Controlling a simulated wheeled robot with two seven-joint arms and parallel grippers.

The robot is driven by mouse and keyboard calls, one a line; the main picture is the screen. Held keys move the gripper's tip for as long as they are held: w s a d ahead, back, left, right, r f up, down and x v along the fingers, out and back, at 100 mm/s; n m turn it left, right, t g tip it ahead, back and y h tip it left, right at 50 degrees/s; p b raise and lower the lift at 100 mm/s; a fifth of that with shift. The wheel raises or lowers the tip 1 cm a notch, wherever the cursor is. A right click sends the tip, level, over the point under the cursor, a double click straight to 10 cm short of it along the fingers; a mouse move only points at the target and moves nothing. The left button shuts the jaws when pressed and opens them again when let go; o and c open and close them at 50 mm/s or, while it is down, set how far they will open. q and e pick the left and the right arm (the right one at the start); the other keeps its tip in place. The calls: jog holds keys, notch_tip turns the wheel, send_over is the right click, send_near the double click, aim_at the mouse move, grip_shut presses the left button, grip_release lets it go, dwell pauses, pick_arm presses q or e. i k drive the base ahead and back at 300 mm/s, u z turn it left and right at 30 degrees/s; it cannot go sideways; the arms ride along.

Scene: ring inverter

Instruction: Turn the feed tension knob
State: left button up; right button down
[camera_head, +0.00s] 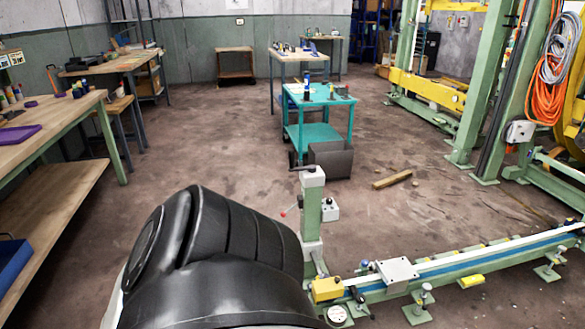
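I cannot tell which part is the feed tension knob; no label is readable. A green post (312,208) with a pale top stands at the centre. It has a dark crank handle (302,167) on top, a lever with a red ball end (284,213) on its left and a small grey box (329,210) with a knob-like top on its right. A round pale dial-like disc (337,314) sits low by the near end of the green rail. Neither gripper shows in the head view.
A large black form close to the camera hides the lower left. The green rail (470,262) runs right, with a yellow block (327,289) and grey box (397,270). A teal cart (320,134) and dark box (331,159) stand behind the post. A wooden bench (75,122) stands left.

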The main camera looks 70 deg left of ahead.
aim_at(360, 299)
jog(key=u, duration=1.25)
jog(key=i, duration=1.5)
